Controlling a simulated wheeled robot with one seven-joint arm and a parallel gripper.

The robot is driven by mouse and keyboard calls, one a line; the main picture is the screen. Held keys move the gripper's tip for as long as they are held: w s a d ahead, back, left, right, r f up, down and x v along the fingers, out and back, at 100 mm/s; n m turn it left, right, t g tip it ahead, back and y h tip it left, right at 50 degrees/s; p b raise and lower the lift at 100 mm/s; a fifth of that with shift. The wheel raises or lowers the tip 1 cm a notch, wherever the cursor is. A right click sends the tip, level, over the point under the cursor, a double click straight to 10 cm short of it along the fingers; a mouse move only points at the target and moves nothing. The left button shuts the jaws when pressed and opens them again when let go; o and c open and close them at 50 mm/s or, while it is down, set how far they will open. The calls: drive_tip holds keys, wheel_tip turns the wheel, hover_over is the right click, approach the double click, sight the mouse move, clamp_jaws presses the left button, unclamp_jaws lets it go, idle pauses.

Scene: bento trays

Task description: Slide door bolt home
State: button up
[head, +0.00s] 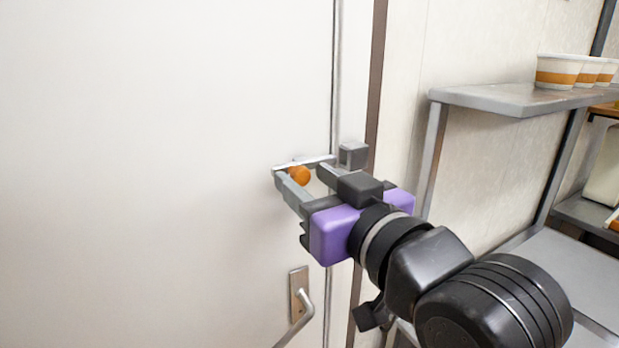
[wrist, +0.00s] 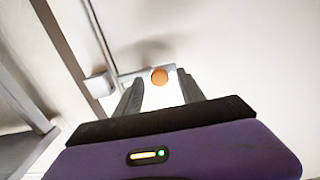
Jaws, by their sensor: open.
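The door bolt (head: 318,160) is a thin light metal slide on the white door (head: 150,170), with a round orange knob (head: 299,176). A grey block-shaped keeper (head: 353,155) sits on the frame side, right of the bolt; it also shows left of the knob in the wrist view (wrist: 98,86). I cannot tell whether the bolt's end is inside the keeper. My gripper (head: 301,173) is open at the bolt, one finger on either side of the knob. In the wrist view the knob (wrist: 159,76) shows between the fingertips, with gaps beside it.
A lever handle (head: 298,295) is on the door below my gripper. A metal shelf (head: 510,98) with paper bowls (head: 556,72) stands to the right, above a grey counter (head: 575,270). The door face to the left is clear.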

drive_tip(key=shift+c, duration=0.3)
clamp_jaws()
idle(1.1)
